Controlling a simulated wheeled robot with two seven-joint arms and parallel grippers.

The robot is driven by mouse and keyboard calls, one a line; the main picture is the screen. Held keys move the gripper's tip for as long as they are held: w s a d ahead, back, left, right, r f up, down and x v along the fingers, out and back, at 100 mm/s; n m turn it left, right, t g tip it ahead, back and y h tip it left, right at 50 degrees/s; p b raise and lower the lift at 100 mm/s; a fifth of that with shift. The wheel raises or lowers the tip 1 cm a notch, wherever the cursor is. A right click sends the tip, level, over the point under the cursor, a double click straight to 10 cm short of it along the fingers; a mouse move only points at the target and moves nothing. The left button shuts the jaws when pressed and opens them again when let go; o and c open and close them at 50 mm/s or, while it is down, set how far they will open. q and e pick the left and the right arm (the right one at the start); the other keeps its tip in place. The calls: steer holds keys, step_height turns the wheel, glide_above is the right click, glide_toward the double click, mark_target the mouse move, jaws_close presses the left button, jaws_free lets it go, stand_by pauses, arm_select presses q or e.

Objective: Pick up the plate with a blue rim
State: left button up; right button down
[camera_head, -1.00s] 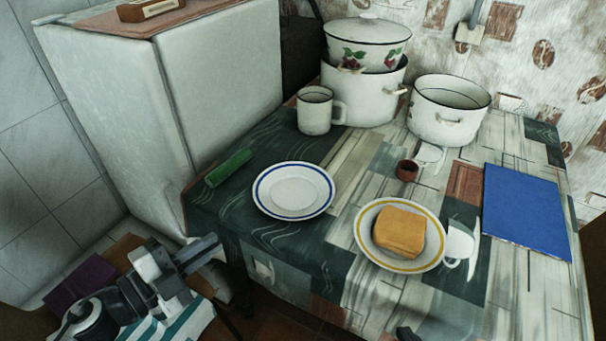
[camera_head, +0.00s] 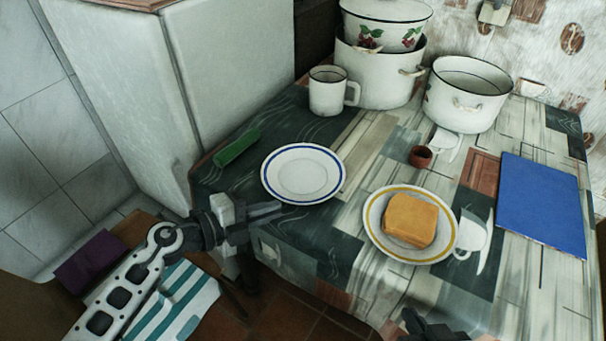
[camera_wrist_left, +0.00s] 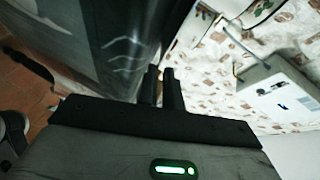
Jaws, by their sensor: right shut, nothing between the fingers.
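The white plate with a blue rim (camera_head: 303,174) lies flat and empty on the table, left of centre in the head view. My left gripper (camera_head: 277,212) is just in front of the plate, near the table's front edge, apart from the plate as far as I can see. Its two dark fingers, also in the left wrist view (camera_wrist_left: 162,86), stand a narrow gap apart with nothing between them. The plate cannot be made out in the wrist view. My right gripper (camera_head: 425,324) shows partly at the bottom edge, shut and empty.
A yellow-rimmed plate (camera_head: 378,236) holding bread (camera_head: 409,220) is to the right. A green cylinder (camera_head: 237,147) lies left of the blue-rimmed plate. A white mug (camera_head: 328,92) and pots (camera_head: 466,95) stand behind. A blue board (camera_head: 542,205) lies at right; a white cabinet (camera_head: 225,65) is at left.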

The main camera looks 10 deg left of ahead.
mark_target(288, 212)
arm_select(q)
steer(key=x, duration=0.4)
steer(key=shift+w+d, duration=0.2)
steer(key=shift+w, duration=0.1)
jaws_close()
steer(key=shift+r, duration=0.1)
